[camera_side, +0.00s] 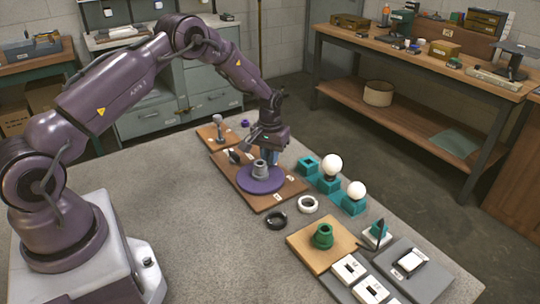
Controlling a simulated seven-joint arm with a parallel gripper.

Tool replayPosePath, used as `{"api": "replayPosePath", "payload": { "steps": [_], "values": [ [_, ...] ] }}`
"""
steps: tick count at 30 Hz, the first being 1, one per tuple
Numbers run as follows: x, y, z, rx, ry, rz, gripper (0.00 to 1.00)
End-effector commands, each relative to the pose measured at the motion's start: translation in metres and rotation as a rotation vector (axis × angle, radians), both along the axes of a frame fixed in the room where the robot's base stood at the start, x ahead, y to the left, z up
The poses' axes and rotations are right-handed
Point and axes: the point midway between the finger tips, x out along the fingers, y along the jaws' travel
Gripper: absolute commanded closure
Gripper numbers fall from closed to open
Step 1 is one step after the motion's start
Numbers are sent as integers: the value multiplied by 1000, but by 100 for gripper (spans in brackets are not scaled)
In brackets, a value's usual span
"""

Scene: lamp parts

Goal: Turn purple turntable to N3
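The purple turntable (262,187) is a flat disc on a brown wooden board (284,192). A grey cylindrical hub (259,168) stands at its middle. Small white labels sit on the board around the disc, but their lettering is too small to read, so I cannot tell which is N3. My gripper (270,155) is over the far side of the turntable, just behind the hub, pointing down. The fingertips are partly hidden by the hub, and I cannot tell whether they touch the disc.
Teal holders with white bulbs (331,164) stand right of the board. A black ring (276,220) and a white ring (307,204) lie in front. A tan board with a green socket (323,236) is nearer the camera. The grey table is clear at left.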

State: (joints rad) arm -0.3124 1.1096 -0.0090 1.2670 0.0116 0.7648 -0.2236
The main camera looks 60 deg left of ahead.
Motion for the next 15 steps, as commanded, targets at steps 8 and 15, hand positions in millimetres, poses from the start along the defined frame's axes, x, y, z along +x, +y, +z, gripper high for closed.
{"api": "replayPosePath", "payload": {
  "steps": [8,15],
  "values": [
    [0,-1,0,0,0,-14,100],
    [3,-6,0,-1,0,-107,100]
  ]
}}
